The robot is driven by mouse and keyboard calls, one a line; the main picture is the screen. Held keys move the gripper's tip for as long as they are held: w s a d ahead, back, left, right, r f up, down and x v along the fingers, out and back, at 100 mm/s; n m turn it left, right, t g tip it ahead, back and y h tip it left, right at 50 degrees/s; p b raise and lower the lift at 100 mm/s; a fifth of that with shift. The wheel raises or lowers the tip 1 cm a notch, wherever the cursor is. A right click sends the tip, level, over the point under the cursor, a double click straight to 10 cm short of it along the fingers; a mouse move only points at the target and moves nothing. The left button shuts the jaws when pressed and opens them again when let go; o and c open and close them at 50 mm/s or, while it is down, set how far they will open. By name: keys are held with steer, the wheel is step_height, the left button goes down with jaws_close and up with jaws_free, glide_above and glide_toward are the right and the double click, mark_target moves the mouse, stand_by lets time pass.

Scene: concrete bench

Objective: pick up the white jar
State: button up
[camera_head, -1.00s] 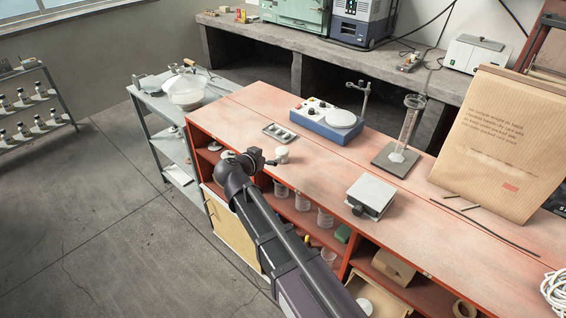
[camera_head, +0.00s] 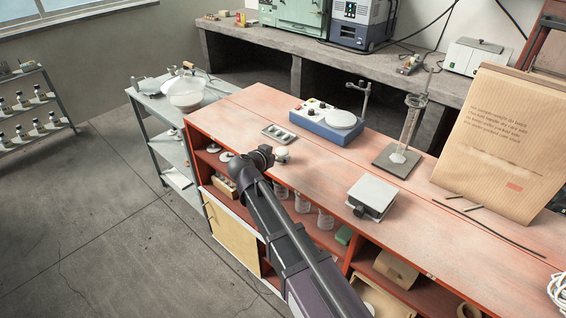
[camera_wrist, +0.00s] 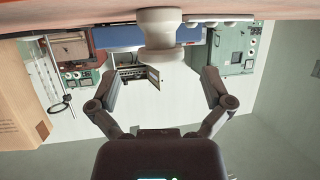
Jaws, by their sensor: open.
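The white jar (camera_head: 282,154) stands on the red bench top (camera_head: 335,177) near its front edge. My gripper (camera_wrist: 160,78) is open and empty, one finger on each side of the jar's line. I cannot tell whether the jar is between the fingertips or just beyond them. In the head view my gripper (camera_head: 268,156) is right beside the jar, on its left, and its fingers are hard to make out.
A metal tray with wells (camera_head: 278,134) lies behind the jar, and a blue stirrer (camera_head: 325,124) stands farther back. A grey balance-like device (camera_head: 371,195) is to the right. Glass beakers (camera_head: 303,204) sit on the shelf below. Bench top between jar and grey device is clear.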

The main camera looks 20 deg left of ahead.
steer(key=shift+x, duration=0.95)
steer(key=c, duration=1.2)
